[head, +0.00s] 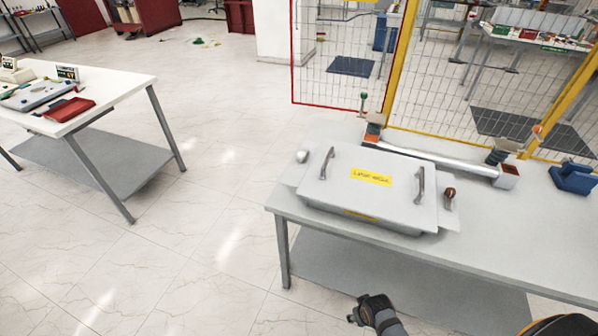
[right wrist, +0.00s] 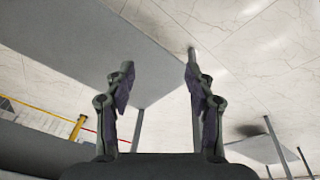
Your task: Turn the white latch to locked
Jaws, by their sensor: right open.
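A grey box (head: 352,205) with a flat lid, two upright handles and a yellow label stands on the grey table. A small whitish knob (head: 302,157), likely the white latch, sits at the lid's left end; its exact setting is too small to read. A brown-red knob (head: 449,193) sits at the right end. My right gripper (head: 362,311) is low in front of the table's front edge, apart from the box. In the right wrist view its two fingers (right wrist: 160,64) are spread with nothing between them. My left gripper is not in view.
The grey table (head: 490,240) has bare top right of the box. Behind the box lies a long silver bar (head: 440,160) with end fittings. A blue object (head: 572,177) stands at the right. A wire fence (head: 345,50) rises behind. A white table (head: 120,88) stands left, across clear floor.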

